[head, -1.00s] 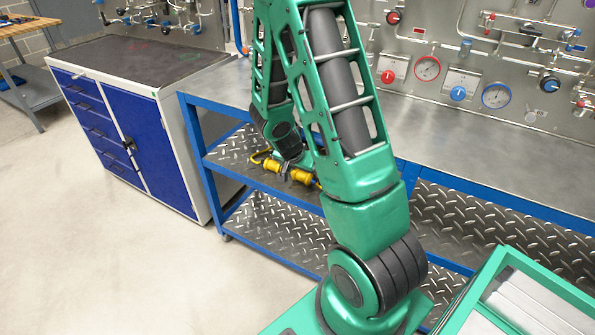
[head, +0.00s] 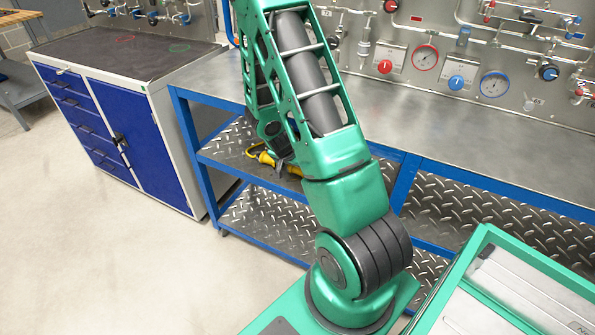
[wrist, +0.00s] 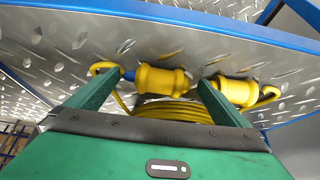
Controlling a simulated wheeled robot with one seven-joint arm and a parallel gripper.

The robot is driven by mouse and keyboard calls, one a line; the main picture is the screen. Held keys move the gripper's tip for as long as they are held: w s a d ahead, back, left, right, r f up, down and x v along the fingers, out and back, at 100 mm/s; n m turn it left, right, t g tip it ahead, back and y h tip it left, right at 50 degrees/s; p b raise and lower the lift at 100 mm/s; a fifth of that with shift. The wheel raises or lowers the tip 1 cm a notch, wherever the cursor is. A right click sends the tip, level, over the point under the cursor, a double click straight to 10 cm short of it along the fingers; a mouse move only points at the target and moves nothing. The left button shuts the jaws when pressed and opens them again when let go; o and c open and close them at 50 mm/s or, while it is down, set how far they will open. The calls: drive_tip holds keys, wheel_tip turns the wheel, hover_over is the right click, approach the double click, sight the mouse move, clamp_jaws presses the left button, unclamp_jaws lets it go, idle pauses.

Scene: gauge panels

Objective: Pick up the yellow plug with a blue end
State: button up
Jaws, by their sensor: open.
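The yellow plug with a blue end (wrist: 160,80) lies on the metal tread-plate shelf, its blue end toward the left in the wrist view. A second yellow connector (wrist: 238,91) lies to its right, and a coil of yellow cable (wrist: 172,110) lies just below both in the picture. My gripper (wrist: 157,82) is open, with one fingertip near the blue end and the other in the gap between the two connectors. Whether the fingers touch the plug is unclear. In the head view my gripper (head: 279,148) is at the shelf and partly hides the yellow parts.
The tread-plate shelf (head: 225,147) sits under the grey bench top (head: 480,150), framed by blue rails (head: 186,130). A blue cabinet (head: 135,130) stands to the left. A gauge panel (head: 455,60) rises behind the bench. Floor at the left is clear.

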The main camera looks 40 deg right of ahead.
drive_tip(key=shift+d+f, duration=0.35)
drive_tip(key=shift+f, duration=0.15)
drive_tip(key=shift+c, duration=0.3)
drive_tip(key=c, duration=1)
drive_tip(key=shift+o, duration=0.2)
